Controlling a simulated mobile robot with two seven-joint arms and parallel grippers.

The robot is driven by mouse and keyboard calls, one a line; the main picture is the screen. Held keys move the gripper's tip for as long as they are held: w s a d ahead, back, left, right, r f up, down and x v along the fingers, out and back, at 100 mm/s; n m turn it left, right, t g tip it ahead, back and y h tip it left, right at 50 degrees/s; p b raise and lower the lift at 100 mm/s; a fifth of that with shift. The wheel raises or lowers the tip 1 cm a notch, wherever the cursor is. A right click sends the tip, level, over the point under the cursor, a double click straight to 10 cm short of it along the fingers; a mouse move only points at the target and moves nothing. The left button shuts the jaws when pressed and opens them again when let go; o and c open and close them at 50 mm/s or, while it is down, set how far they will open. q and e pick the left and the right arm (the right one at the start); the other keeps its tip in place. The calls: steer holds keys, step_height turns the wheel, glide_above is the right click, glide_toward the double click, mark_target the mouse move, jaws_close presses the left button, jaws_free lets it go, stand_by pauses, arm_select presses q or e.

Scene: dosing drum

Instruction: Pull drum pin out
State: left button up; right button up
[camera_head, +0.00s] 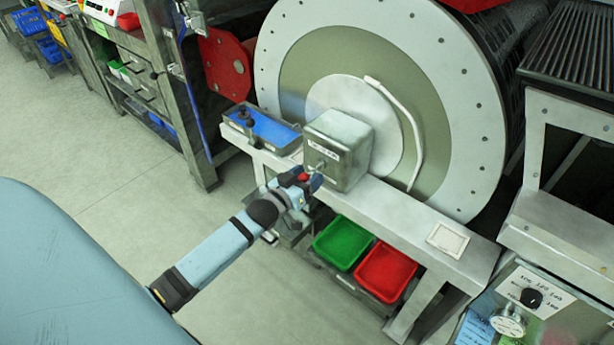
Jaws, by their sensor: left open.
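The large dosing drum (296,62) stands at the upper middle with a pale round face and a white curved hose or bar on it. A grey metal box (349,136) with a small label sits on the bench in front of the drum. A small pin or knob (321,166) shows on the box's front face, below the label. My left gripper (316,181) is open, with its fingertips close to the pin. I cannot tell whether they touch it, and the gripper partly hides that spot. My right gripper is not in view.
A blue-lined tray (262,127) with a dark knobbed object sits left of the box. A green bin (343,242) and a red bin (385,272) stand under the bench. A control panel (530,297) is at the lower right. The floor at left is clear.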

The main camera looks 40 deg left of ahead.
arm_select(q)
steer(key=s+a+p, duration=0.1)
steer(key=s, duration=1.2)
steer(key=shift+s, duration=0.35)
